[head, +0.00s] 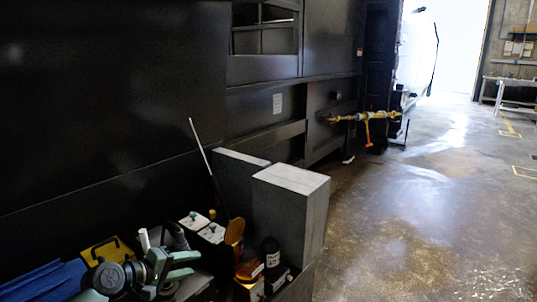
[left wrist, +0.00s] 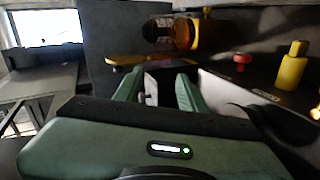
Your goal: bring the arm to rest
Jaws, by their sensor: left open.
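My left arm comes in at the lower left of the head view, with its green left gripper (head: 192,265) low among a cluster of containers. In the left wrist view the two green fingers of the left gripper (left wrist: 158,88) stand apart, with a gap between them. I see nothing held there. An amber bottle (left wrist: 170,34) lies across the picture beyond the fingertips, and a flat orange piece (left wrist: 135,59) is just in front of it. My right gripper is in neither view.
Two grey blocks (head: 290,210) stand right of the gripper. A dark bottle (head: 271,254), an orange-topped item (head: 234,232) and white containers (head: 212,232) are close by. A yellow piece (head: 107,250) is at left. The dark machine wall (head: 110,90) rises behind; floor (head: 420,230) is open at right.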

